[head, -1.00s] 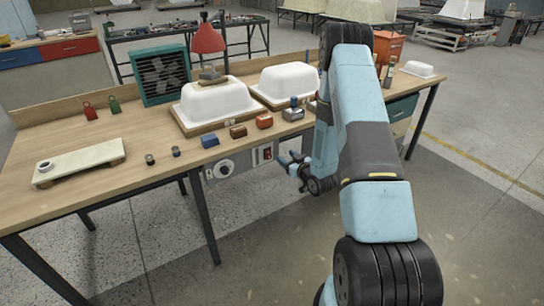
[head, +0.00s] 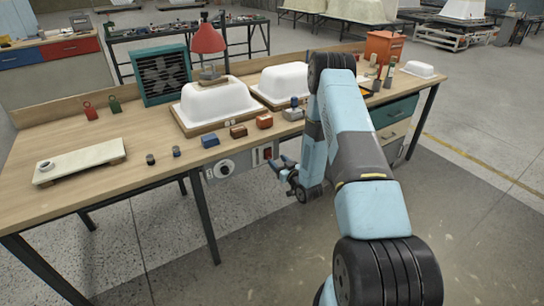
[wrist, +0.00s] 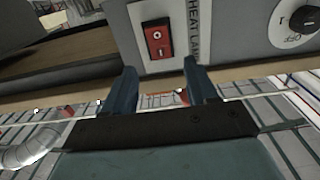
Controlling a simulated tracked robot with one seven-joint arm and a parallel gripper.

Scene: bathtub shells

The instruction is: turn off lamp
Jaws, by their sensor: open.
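A red lamp (head: 208,40) stands at the back of the workbench, above a white tub shell. A red rocker switch (head: 267,153) sits on a grey panel under the bench's front edge. In the wrist view the red switch (wrist: 159,39) lies beside a vertical label whose visible part reads "HEAT LAM". My gripper (head: 284,167) is just in front of and below the panel. In the wrist view my gripper (wrist: 163,82) is open and empty, its two fingers pointing toward the panel on either side below the switch. I cannot tell whether the fingertips touch the panel.
A round dial (head: 224,168) is on the same panel, left of the switch in the head view. White tub shells (head: 215,101), small blocks and a teal fan heater (head: 162,75) stand on the workbench (head: 130,192). Floor in front of the bench is clear.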

